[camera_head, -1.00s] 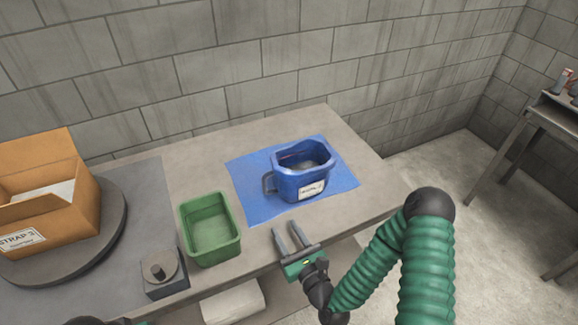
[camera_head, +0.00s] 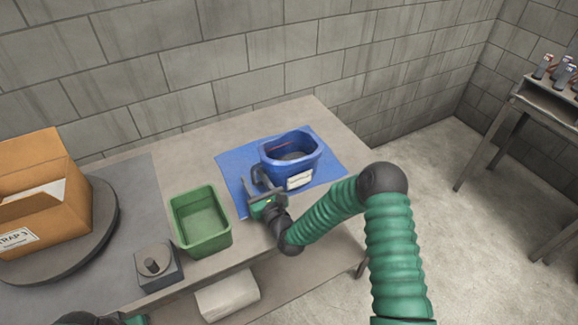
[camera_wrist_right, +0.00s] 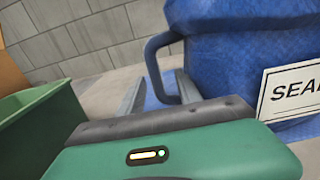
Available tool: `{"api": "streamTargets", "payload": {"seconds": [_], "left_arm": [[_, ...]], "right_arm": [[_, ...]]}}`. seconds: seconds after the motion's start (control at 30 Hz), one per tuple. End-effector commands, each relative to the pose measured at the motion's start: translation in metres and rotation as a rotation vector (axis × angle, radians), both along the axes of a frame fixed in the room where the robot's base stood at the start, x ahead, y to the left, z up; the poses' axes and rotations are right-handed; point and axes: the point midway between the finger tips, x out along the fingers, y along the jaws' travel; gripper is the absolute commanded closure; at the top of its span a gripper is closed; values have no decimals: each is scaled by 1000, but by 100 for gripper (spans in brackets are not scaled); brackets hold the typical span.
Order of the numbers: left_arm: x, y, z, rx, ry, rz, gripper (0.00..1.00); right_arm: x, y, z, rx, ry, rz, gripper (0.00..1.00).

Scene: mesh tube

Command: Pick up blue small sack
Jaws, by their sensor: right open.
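The blue small sack (camera_head: 291,157) is an open-topped blue container with a loop handle on its left side and a white label on its front. It stands upright on a blue mat (camera_head: 325,152) on the table. My right gripper (camera_head: 254,184) is open at the handle. In the right wrist view the gripper fingers (camera_wrist_right: 160,92) reach toward the handle (camera_wrist_right: 155,65), which shows between them. The sack (camera_wrist_right: 235,60) fills the right of that view, with part of its label showing. Whether the fingers touch the handle cannot be told. Only a bit of my left arm shows at the bottom left, without its gripper.
A green bin (camera_head: 201,222) stands just left of my right gripper. A grey block with a knob (camera_head: 155,265) and a cardboard box (camera_head: 45,200) on a round turntable are farther left. A white roll (camera_head: 227,297) lies on the shelf below. Another table (camera_head: 545,105) stands at right.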

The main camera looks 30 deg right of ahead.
Motion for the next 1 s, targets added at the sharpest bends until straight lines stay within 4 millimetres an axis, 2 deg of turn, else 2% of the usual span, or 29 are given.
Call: {"api": "streamTargets", "payload": {"seconds": [0.17, 0.2, 0.5, 1.0], "left_arm": [[0, 0, 0, 0, 0, 0, 75], [0, 0, 0, 0, 0, 0, 75], [0, 0, 0, 0, 0, 0, 75], [0, 0, 0, 0, 0, 0, 75]], "right_arm": [[1, 0, 0, 0, 0, 0, 59], [0, 0, 0, -1, 0, 0, 62], [0, 0, 0, -1, 0, 0, 100], [0, 0, -1, -1, 2, -1, 100]]}}
